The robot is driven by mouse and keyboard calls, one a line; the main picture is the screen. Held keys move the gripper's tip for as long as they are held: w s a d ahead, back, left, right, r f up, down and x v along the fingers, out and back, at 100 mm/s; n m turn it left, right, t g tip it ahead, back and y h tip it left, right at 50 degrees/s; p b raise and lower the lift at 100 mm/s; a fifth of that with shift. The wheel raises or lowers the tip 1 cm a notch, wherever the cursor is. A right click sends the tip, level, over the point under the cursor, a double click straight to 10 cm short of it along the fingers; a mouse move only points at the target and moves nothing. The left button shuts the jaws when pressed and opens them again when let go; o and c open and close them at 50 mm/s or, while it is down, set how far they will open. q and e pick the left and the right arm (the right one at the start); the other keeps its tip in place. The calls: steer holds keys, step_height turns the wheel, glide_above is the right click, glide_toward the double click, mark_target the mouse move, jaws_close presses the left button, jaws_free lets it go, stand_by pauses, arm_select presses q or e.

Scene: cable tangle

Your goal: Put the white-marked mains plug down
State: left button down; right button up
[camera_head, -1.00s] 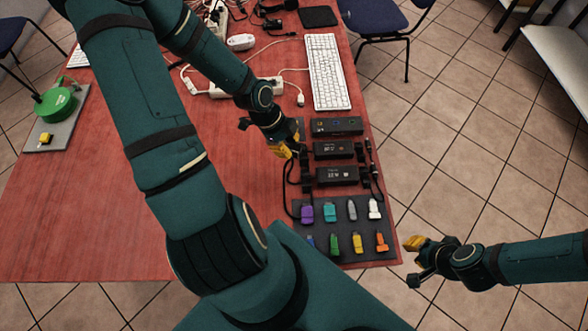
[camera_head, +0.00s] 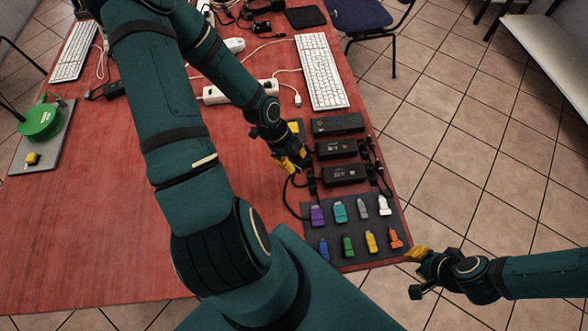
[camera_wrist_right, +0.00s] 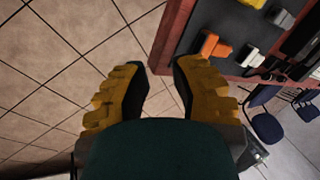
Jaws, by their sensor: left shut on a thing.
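My left gripper (camera_head: 294,163) is over the table's right part, left of the black power bricks. It is shut on a small dark thing, mostly hidden by the fingers, which I take to be the white-marked mains plug; no white mark shows. A black cable runs from near the fingers down toward the purple connector (camera_head: 317,216). Whether the plug touches the table cannot be told. My right gripper (camera_head: 415,257) is off the table's right edge. The right wrist view shows its yellow fingers (camera_wrist_right: 157,82) apart with nothing between them.
Black power bricks (camera_head: 343,175) and a dark mat (camera_head: 338,254) with several coloured connectors lie close by on the right. A white power strip (camera_head: 221,95) and a keyboard (camera_head: 322,72) lie farther back.

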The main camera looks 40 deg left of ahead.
mark_target(297, 174)
arm_select(q)
steer(key=shift+f+b, duration=0.6)
steer(key=shift+f, duration=1.4)
steer(key=shift+f, duration=0.2)
steer(key=c, duration=0.9)
jaws_free()
steer(key=shift+r, duration=0.1)
steer(key=p+v, duration=0.5)
steer(key=v, duration=0.7)
steer(key=shift+r, duration=0.1)
